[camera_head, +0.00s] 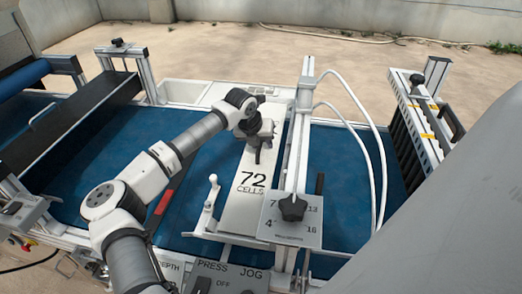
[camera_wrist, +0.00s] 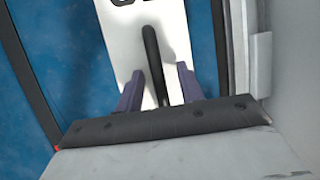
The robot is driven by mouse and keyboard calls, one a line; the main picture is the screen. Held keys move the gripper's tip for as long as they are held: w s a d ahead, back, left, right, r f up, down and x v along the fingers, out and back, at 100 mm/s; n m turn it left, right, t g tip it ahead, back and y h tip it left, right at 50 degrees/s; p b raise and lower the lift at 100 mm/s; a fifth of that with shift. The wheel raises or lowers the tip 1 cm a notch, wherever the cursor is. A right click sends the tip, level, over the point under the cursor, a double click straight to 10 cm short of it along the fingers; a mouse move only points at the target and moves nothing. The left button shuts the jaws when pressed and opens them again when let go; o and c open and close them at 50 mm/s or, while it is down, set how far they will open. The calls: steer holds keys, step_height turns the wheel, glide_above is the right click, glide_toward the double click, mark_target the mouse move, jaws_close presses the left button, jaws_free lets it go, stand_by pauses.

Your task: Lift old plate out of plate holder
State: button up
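The old plate, a long white plate marked "72 CELLS" (camera_head: 240,208), lies flat across the blue belt in the head view. It also shows in the wrist view (camera_wrist: 115,45). A black bar-like handle (camera_wrist: 151,45) stands over it. My gripper (camera_wrist: 160,69) is over the plate, its two purple fingers apart on either side of the handle, with white plate visible in the gaps. In the head view my gripper (camera_head: 259,152) is over the plate's middle; its fingertips are too small to judge. The plate holder's edges cannot be clearly told from the machine frame.
A metal rail (camera_head: 298,140) with a black knob runs close along the plate's right side. A white lever (camera_head: 213,182) stands to its left. Hoses arch at right. A rack (camera_head: 415,125) of several upright dark plates stands far right. Blue belt (camera_head: 345,155) lies open between.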

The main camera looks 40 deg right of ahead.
steer(key=shift+f, duration=0.1)
steer(key=shift+c, duration=0.5)
jaws_close()
stand_by(0.8)
